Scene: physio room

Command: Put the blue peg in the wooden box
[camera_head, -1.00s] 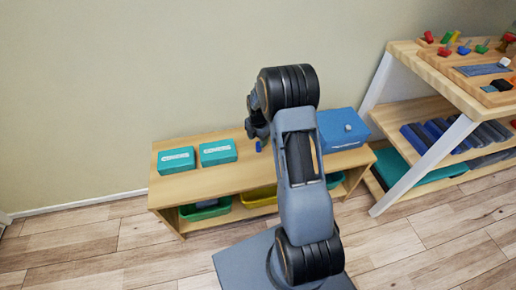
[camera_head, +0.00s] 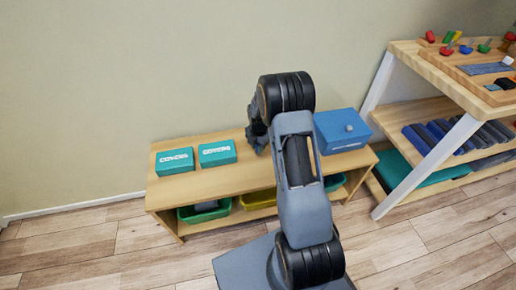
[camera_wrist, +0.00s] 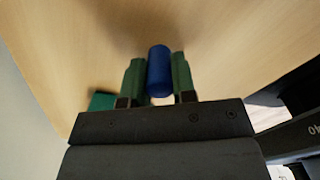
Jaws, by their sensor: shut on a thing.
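The blue peg (camera_wrist: 159,72) is between the two green fingers of my gripper (camera_wrist: 159,80) in the wrist view, with a finger on each side. My gripper is shut on it, over the pale wooden top of the low bench. In the head view my gripper (camera_head: 258,142) is over the middle of the bench, partly covered by my arm, and the peg cannot be made out there. I cannot make out a wooden box in either view; my arm hides part of the bench.
The low bench (camera_head: 215,180) bears two teal boxes (camera_head: 175,161) (camera_head: 217,153) at left and a blue box (camera_head: 342,130) at right. Green (camera_head: 204,211) and yellow bins sit below. A wooden rack (camera_head: 455,85) with coloured pieces stands at right. Bench top in front of the teal boxes is clear.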

